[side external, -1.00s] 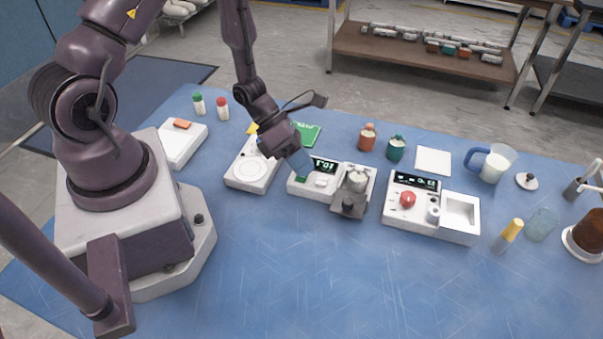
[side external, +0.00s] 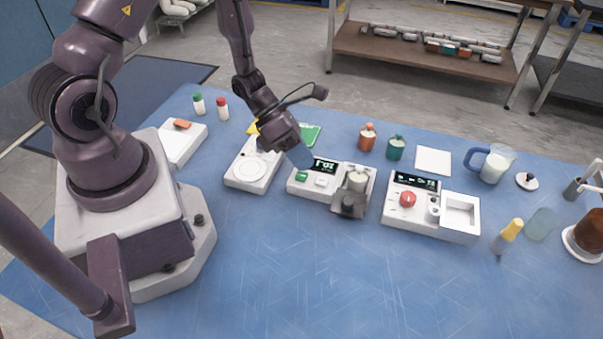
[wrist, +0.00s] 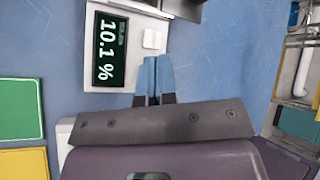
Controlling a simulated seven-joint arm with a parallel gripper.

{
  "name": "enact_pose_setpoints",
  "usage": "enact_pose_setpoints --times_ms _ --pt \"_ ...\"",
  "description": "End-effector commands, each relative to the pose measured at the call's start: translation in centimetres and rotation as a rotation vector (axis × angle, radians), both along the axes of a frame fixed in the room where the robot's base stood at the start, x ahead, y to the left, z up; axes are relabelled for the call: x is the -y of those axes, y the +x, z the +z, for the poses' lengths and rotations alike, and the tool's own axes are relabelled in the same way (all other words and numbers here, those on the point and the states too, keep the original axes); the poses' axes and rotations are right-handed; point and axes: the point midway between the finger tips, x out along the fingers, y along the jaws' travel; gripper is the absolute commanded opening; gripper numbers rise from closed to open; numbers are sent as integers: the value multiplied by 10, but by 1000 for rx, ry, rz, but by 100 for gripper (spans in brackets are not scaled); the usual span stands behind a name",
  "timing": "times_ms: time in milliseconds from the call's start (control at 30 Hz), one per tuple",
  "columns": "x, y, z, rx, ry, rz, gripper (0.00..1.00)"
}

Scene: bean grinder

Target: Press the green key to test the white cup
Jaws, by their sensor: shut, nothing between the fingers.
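The tester is a white box (side external: 308,191) in the middle of the table with a lit display. In the wrist view the display (wrist: 109,48) reads 10.1 %. The green key (side external: 302,177) is on its top, left of a white key (side external: 321,182). The white key also shows in the wrist view (wrist: 152,38); the green key is hidden there. A pale cup (side external: 357,181) stands at the tester's right end, behind a dark grey part. My gripper (side external: 306,165) has blue fingers, shut and empty, just above and behind the green key, apart from it.
A white unit with a red knob (side external: 408,199) stands right of the tester. A round-topped white unit (side external: 247,175) stands to its left. Behind are green and yellow cards, an orange bottle (side external: 367,138) and a teal bottle (side external: 396,147). The front table is clear.

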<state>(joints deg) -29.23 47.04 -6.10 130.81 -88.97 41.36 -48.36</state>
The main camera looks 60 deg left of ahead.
Motion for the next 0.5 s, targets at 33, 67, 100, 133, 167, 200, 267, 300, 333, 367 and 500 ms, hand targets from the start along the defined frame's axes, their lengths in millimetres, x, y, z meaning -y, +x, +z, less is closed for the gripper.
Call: enact_pose_setpoints --times_ms 33,67,100,133,167,200,267,300,333,367,500 --pt "0 0 0 0 0 0 0" --pt "0 0 0 0 0 0 0" --pt "0 0 1 1 0 1 0" --pt "0 0 3 2 1 0 0" --pt "0 1 5 2 0 1 0" --pt "0 1 8 4 1 1 0" --pt "0 1 14 4 1 0 0" --pt "0 1 19 5 2 0 0" --pt "0 1 22 4 1 0 0" --pt "0 1 25 4 2 0 0" --pt "0 1 38 4 2 -1 0"
